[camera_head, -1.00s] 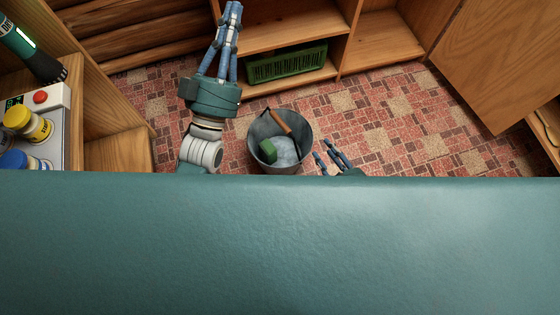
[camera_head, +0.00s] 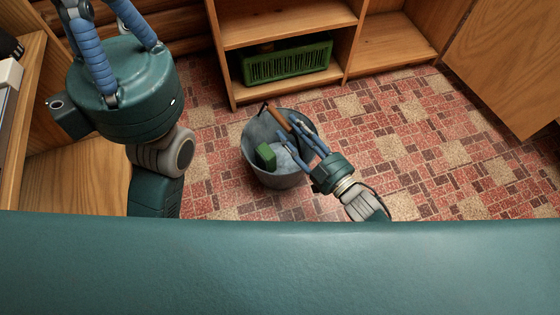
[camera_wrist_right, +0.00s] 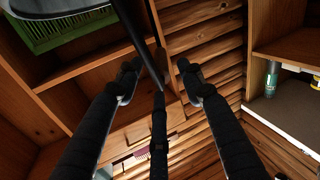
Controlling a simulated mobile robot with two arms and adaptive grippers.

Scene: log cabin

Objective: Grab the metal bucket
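The grey metal bucket (camera_head: 275,181) stands upright on the floor near the middle of the head view. A green block (camera_head: 265,156) and a wooden-handled tool (camera_head: 278,119) are in it. My right gripper (camera_head: 288,127) reaches over the bucket's right side, its blue fingers spread over the opening. In the right wrist view the gripper (camera_wrist_right: 158,78) has its fingers apart. A dark thin bar (camera_wrist_right: 139,35), perhaps the bucket's handle, runs between them; I cannot tell if they touch it. My left gripper (camera_head: 104,25) is raised at upper left, fingertips out of frame.
A wooden shelf (camera_head: 285,32) with a green crate (camera_head: 287,62) stands behind the bucket. A wooden cabinet (camera_head: 515,60) is at the right, and a wooden unit (camera_head: 85,175) at the left. The patterned floor right of the bucket is clear.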

